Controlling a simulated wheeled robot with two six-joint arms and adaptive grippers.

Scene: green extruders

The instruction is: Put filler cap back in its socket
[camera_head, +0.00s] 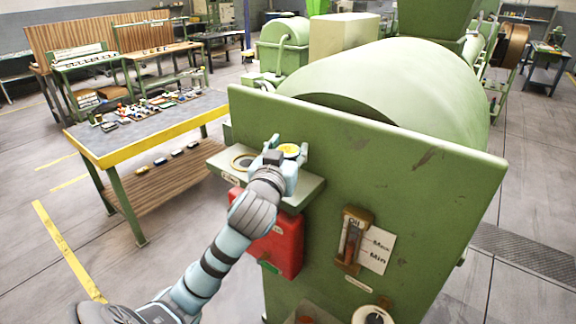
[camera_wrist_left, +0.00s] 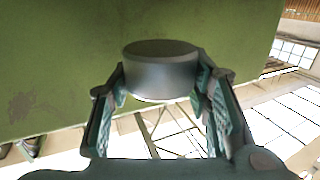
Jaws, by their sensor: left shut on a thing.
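My left gripper (camera_head: 283,156) is shut on the filler cap, above the right part of a small green shelf on the machine's front plate. A round, dark-centred socket (camera_head: 243,161) with a pale rim sits in the shelf (camera_head: 222,164), left of the gripper. The cap is apart from this socket. My right gripper is not in view.
The machine's upright green plate (camera_head: 400,165) stands close behind and right of the gripper. A red box (camera_head: 283,245) hangs below the shelf. An oil gauge (camera_head: 352,240) is on the plate at right. A workbench (camera_head: 150,130) with small parts stands at left.

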